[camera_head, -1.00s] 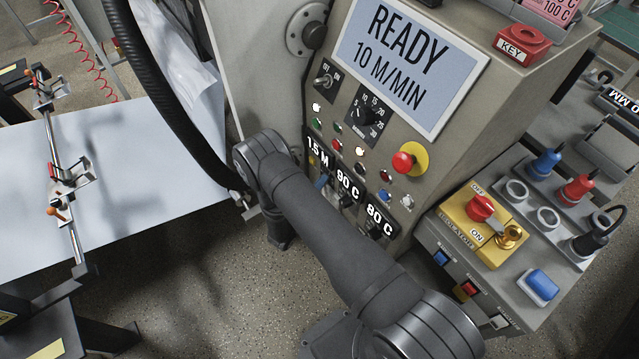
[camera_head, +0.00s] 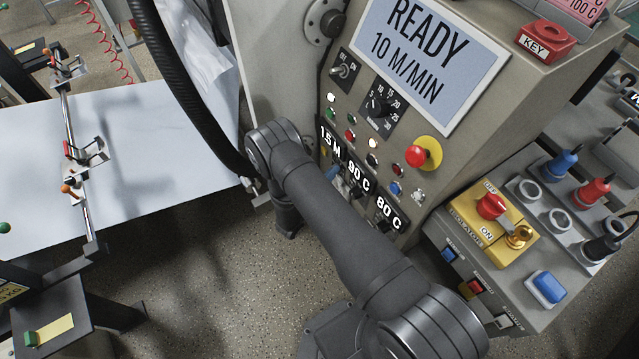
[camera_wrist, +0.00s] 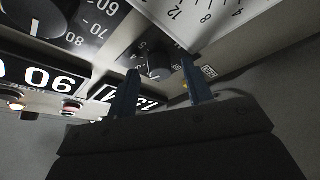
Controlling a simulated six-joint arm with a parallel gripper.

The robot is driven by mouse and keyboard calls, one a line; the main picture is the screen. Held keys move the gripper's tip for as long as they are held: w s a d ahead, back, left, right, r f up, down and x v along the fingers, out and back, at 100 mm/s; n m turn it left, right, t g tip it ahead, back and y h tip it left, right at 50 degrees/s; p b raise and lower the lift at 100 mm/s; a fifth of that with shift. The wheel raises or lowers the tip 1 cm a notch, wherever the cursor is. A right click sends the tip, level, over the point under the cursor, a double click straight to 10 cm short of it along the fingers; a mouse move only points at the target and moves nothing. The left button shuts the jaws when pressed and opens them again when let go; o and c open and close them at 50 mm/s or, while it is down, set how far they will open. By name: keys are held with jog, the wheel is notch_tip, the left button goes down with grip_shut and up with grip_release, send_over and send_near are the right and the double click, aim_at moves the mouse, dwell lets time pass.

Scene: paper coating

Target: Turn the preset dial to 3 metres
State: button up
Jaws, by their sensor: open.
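The preset dial (camera_wrist: 160,66) is a small dark round knob in the wrist view, on a dark plate with pale numerals, some too small to read. A display reading 1.5 M (camera_wrist: 128,97) appears upside down beside it. The same display shows on the panel in the head view (camera_head: 330,144). My gripper (camera_wrist: 160,82) is open, its two blue fingers on either side of the dial in the picture. I cannot tell whether they touch it. In the head view, my arm hides the dial and most of my gripper; a bit of blue fingertip (camera_head: 333,173) shows.
Displays reading 90 C (camera_head: 359,176) and 80 C (camera_head: 391,215) sit close by, with a red stop button (camera_head: 421,153) and small lamps and buttons above. A white gauge (camera_wrist: 205,15) is near the fingers. A yellow isolator box (camera_head: 494,222) stands right; a black hose (camera_head: 185,90) hangs left.

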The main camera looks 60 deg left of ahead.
jog(key=v, duration=1.7)
jog(key=shift+a, duration=0.1)
jog(key=x, duration=1.7)
jog(key=shift+w, duration=0.15)
jog(key=v, duration=1.7)
jog(key=w+a+r+n+g+h, duration=0.1)
jog(key=w+a+r+n+g, duration=0.1)
jog(key=w+n, duration=0.5)
jog(key=w+a+r+n+g+h, duration=0.2)
jog(key=w+a+n, duration=0.2)
jog(key=w+n, duration=0.2)
jog(key=shift+w+r+n+g, duration=0.25)
jog(key=shift+w+n+g, duration=0.15)
jog(key=shift+w, duration=0.9)
jog(key=shift+o, duration=0.4)
